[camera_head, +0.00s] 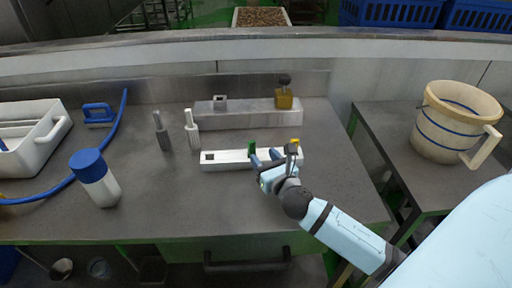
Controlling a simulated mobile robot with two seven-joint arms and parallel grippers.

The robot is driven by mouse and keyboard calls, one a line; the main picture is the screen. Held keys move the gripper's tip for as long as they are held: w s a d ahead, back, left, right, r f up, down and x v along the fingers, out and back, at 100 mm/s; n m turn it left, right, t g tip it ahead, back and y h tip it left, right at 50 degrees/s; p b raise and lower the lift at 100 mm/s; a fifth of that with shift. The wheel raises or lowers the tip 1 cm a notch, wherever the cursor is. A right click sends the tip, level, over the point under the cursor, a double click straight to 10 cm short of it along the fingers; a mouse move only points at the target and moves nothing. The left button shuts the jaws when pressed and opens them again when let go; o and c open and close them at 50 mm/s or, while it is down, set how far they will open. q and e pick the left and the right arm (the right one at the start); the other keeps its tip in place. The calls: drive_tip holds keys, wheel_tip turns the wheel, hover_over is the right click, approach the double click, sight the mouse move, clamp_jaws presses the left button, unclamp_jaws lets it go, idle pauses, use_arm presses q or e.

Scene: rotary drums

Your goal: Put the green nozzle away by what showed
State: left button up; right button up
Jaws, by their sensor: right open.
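A small green block, which looks like the green nozzle (252,148), stands at the white bar (228,163) in the middle of the table. The white bar has a dark square opening near its left end and a small yellow piece (295,142) near its right end. My right gripper (265,157) is open over the bar, its fingertips close beside the green nozzle. I cannot tell whether they touch it. My gripper and wrist hide part of the bar. A grey block (240,119) behind has a square socket (220,103) and a brass piece with a dark knob (284,97). My left gripper is out of view.
A blue-capped bottle (98,183), a blue hose (112,140), a blue-handled brush (98,114) and a white bin (50,135) are at left. A cream bucket (447,125) stands on the right side table. The front table area is clear.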

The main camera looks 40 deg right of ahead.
drive_tip(key=shift+s+a, duration=0.15)
drive_tip(key=shift+s, duration=0.8)
drive_tip(key=shift+s+a, duration=0.15)
drive_tip(key=shift+s, duration=0.8)
